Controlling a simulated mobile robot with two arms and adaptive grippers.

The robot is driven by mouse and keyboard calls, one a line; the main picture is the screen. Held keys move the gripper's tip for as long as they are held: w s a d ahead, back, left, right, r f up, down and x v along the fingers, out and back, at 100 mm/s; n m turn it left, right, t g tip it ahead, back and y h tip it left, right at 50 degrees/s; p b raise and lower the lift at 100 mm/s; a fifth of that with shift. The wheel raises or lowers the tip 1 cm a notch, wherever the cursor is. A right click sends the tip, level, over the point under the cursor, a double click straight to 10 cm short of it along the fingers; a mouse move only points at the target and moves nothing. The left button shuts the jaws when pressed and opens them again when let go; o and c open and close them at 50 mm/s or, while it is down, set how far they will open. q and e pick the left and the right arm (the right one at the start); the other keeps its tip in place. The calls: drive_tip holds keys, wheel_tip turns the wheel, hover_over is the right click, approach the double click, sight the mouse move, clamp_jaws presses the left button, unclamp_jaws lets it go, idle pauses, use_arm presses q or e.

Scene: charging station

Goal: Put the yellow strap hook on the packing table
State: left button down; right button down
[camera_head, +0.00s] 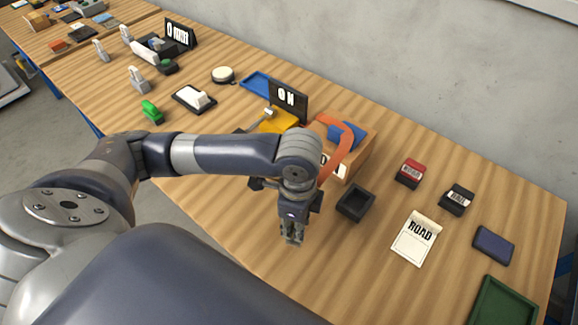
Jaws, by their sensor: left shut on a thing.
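My left gripper (292,237) points down over the front part of the wooden table (240,205), left of a small black open box. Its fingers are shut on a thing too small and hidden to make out. I cannot pick out the yellow strap hook for certain. A yellow block (279,121) with a grey lever sits behind my left arm, below a black "ON" sign (288,98). My right gripper is not in view.
Near my left gripper are the black open box (355,203) and a white "ROAD" card (415,238). A red box (410,173), black box (457,199), blue block (493,245) and green tray (490,303) lie right. A grey wall (450,90) stands behind.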

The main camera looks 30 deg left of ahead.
use_arm(q)
drive_tip(key=w+a+f+p, duration=0.1)
drive_tip(key=w+a, duration=0.1)
drive_tip(key=w, duration=0.1)
drive_tip(key=w+a+f+p, duration=0.1)
drive_tip(key=w+a+f, duration=0.1)
drive_tip(key=w, duration=0.2)
drive_tip(key=w+a+f, duration=0.1)
drive_tip(key=w, duration=0.3)
drive_tip(key=shift+a+f+p, duration=0.2)
drive_tip(key=shift+a+p, duration=0.2)
drive_tip(key=shift+f, duration=0.15)
drive_tip(key=c, duration=1.3)
unclamp_jaws()
drive_tip(key=shift+f, duration=0.15)
wheel_tip(320, 180, up, 12)
drive_tip(key=b, duration=0.2)
drive_tip(key=shift+r, duration=0.2)
